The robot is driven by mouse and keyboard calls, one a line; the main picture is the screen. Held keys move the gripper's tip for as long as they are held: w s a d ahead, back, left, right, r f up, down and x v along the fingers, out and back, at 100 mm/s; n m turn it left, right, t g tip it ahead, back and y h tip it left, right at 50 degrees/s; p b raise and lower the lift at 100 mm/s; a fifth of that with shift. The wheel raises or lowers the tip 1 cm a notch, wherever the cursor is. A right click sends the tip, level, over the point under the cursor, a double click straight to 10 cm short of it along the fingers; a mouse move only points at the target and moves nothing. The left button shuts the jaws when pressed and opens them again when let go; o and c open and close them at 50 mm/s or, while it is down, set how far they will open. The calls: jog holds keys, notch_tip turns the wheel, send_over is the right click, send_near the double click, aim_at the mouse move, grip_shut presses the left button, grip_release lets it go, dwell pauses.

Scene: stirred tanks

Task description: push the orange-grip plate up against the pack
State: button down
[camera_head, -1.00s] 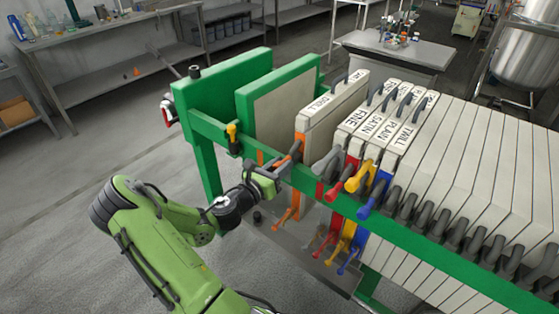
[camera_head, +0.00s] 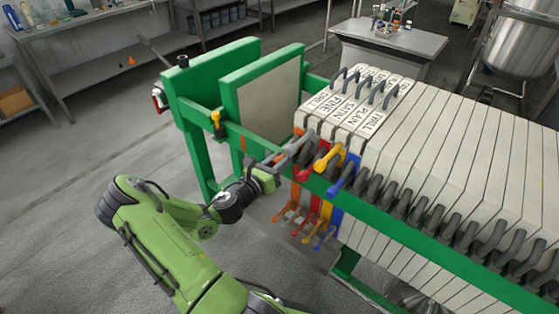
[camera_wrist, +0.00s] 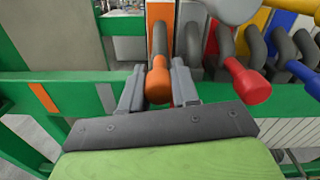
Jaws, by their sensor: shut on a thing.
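The orange-grip plate (camera_head: 303,117) hangs upright on the green frame, at the left end of the pack (camera_head: 440,135). In the head view no gap shows between its top and the neighbouring red-grip plate; whether they touch lower down I cannot tell. My gripper (camera_wrist: 157,88) is shut around the plate's orange grip (camera_wrist: 158,84), one finger on each side. In the head view my gripper (camera_head: 285,157) is at the near rail, and the fingers hide most of that grip. The orange edge (camera_wrist: 160,14) shows just behind the grip in the wrist view.
Red (camera_head: 312,171), yellow (camera_head: 325,157) and blue (camera_head: 340,176) grips stand close to the right of my gripper. A green end plate (camera_head: 265,95) stands apart on the left, with open space between. The green near rail (camera_head: 400,220) runs below the grips.

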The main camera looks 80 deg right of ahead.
jog(key=shift+s+a+f, duration=0.1)
jog(key=shift+s+f, duration=0.05)
jog(key=shift+s, duration=0.1)
jog(key=c, duration=0.8)
grip_release()
jog(key=shift+s, duration=0.1)
jog(key=shift+c, duration=0.2)
jog(key=shift+w+a, duration=0.3)
jog(key=shift+a, duration=0.05)
jog(key=p+v, duration=0.1)
jog(key=v, duration=1.4)
jog(key=shift+p, duration=0.35)
